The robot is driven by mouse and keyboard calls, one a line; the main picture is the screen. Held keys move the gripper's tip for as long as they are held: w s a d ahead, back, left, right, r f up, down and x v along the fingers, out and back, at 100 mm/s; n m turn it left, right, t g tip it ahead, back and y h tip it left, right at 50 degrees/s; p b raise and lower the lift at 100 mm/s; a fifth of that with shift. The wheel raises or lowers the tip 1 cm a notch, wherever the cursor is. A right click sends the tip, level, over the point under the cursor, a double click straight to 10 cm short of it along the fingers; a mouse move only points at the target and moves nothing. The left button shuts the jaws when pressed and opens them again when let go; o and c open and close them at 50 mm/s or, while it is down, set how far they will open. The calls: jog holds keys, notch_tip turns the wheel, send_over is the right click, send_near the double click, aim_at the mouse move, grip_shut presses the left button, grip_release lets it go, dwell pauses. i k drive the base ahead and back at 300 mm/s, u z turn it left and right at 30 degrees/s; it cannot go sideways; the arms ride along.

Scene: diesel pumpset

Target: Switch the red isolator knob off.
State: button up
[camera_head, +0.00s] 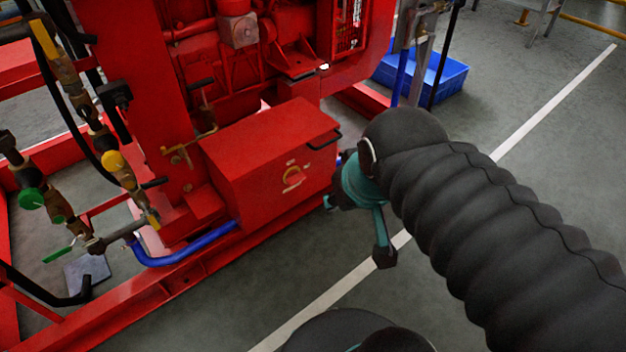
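The red isolator knob (292,177) sits on the front face of a red box (262,142) low on the pumpset. It shows a yellowish ring or plate around it; its exact turn position is too small to tell. My gripper (358,232) is to the right of the knob, at the end of my dark ribbed arm. One teal finger with a dark tip hangs down, and another part points left toward the box. The gripper appears apart from the knob. The gap between the fingertips cannot be made out, and nothing is visibly held.
The red pumpset frame (181,287) runs along the floor below the box. A blue hose (185,255) curves at its left. Valves with yellow (113,160) and green (31,198) handles stand at far left. A blue crate (440,82) lies behind. Floor at right is clear.

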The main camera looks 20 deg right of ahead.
aim_at(293, 177)
jog(key=z, duration=1.7)
jog(key=k, duration=0.8)
jog(key=u, duration=1.25)
